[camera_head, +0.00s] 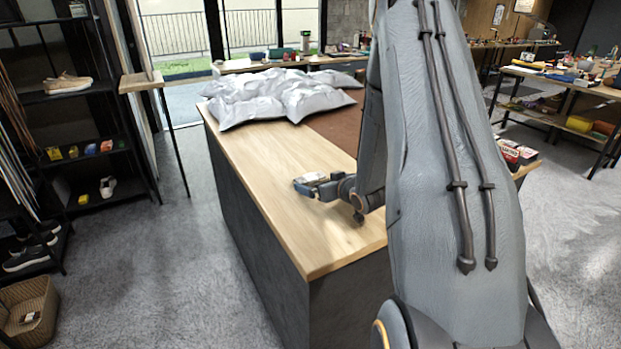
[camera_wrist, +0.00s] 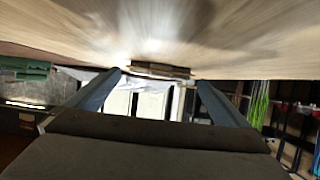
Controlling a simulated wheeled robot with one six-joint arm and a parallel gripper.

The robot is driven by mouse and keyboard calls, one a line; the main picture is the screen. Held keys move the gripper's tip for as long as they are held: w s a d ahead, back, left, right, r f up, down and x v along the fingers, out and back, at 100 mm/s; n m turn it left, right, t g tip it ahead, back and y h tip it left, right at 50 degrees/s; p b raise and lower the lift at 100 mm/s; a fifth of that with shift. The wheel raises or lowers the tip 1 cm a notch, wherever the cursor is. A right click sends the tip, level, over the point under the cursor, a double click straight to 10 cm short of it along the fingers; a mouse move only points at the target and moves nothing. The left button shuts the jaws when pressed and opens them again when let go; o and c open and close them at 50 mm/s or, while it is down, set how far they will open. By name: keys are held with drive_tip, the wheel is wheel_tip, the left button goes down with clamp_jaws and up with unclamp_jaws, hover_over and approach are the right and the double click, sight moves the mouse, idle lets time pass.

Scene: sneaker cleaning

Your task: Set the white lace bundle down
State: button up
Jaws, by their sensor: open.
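My gripper (camera_head: 308,185) is low over the light wooden worktop (camera_head: 262,170), reaching left from my arm. In the wrist view its two fingers stand wide apart, so my gripper (camera_wrist: 160,92) is open. A thin dark brown-edged item (camera_wrist: 160,70) shows between and beyond the fingertips, against the wooden surface; I cannot tell what it is. I cannot make out the white lace bundle for sure in either view. Pale patches beyond the fingers in the wrist view are too blurred to name.
Crumpled grey cushion-like bags (camera_head: 275,95) lie at the worktop's far end. A brown mat (camera_head: 335,125) lies beside them, partly behind my arm. The worktop's near left part is bare. A dark shelf with shoes stands at left, and a wicker basket (camera_head: 28,312) is on the floor.

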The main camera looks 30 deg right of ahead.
sight(310, 180)
drive_tip(key=shift+p+x, duration=0.35)
drive_tip(key=shift+x, duration=0.95)
drive_tip(key=shift+c, duration=0.3)
drive_tip(key=c, duration=0.8)
drive_tip(key=shift+o, duration=0.2)
drive_tip(key=shift+r, duration=0.1)
